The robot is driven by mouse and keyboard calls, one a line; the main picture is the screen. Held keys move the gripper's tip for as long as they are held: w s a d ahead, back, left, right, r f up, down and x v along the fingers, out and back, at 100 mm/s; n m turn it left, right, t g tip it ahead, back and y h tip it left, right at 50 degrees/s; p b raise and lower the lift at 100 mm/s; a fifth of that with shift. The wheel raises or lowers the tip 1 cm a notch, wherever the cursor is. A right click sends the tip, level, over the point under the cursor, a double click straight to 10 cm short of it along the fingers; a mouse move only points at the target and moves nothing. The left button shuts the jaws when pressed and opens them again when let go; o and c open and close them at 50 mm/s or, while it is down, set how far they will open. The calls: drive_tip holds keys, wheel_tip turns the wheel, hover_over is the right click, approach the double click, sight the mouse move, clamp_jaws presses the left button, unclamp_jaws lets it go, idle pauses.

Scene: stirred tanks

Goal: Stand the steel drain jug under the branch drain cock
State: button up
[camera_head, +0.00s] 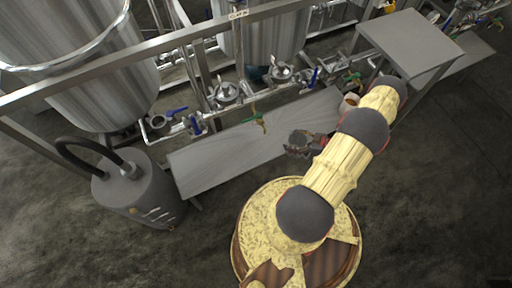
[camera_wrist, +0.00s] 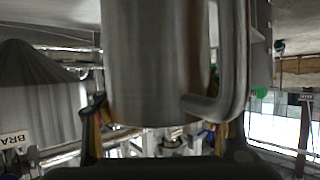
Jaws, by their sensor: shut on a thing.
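The steel jug (camera_wrist: 155,65) fills the middle of the wrist view, with its handle (camera_wrist: 235,60) to the right and its top cut off by the frame. My gripper (camera_wrist: 165,125) is shut on it, one finger on each side. In the head view my gripper (camera_head: 303,143) is over the front edge of the low grey bench, and the jug is hard to make out there. A green-handled cock (camera_head: 257,118) hangs from the pipework above the bench, left of my gripper. Another green-handled cock (camera_head: 353,77) is farther right. I cannot tell which is the branch drain cock.
The low grey bench (camera_head: 220,158) has bare room left of my gripper. A small white-and-orange vessel (camera_head: 348,102) is near my arm. A grey canister with a black hose (camera_head: 130,192) stands left. Steel tanks and pipes with blue-handled valves (camera_head: 194,124) line the back.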

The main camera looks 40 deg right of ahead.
drive_tip(key=shift+s+a+f+n+y, duration=0.15)
drive_tip(key=shift+s+f+y, duration=0.1)
drive_tip(key=shift+s+f, duration=0.2)
drive_tip(key=shift+s+a+f+n+y, duration=0.15)
drive_tip(key=shift+s+f+y, duration=0.15)
drive_tip(key=shift+s, duration=0.2)
drive_tip(key=shift+w+a+f, duration=0.1)
drive_tip(key=shift+w+a, duration=0.1)
drive_tip(key=shift+a, duration=0.05)
drive_tip(key=r+b+x, duration=0.1)
drive_tip(key=x, duration=0.7)
drive_tip(key=r+b+x, duration=0.1)
drive_tip(key=b+x, duration=0.1)
drive_tip(key=x, duration=0.7)
drive_tip(key=shift+w+a+r, duration=0.25)
drive_tip(key=shift+w+a, duration=0.05)
drive_tip(key=shift+w, duration=0.25)
drive_tip(key=shift+b, duration=0.3)
drive_tip(key=shift+f, duration=0.2)
drive_tip(key=o, duration=1.6)
drive_tip(key=shift+o, duration=0.6)
drive_tip(key=shift+r, duration=0.2)
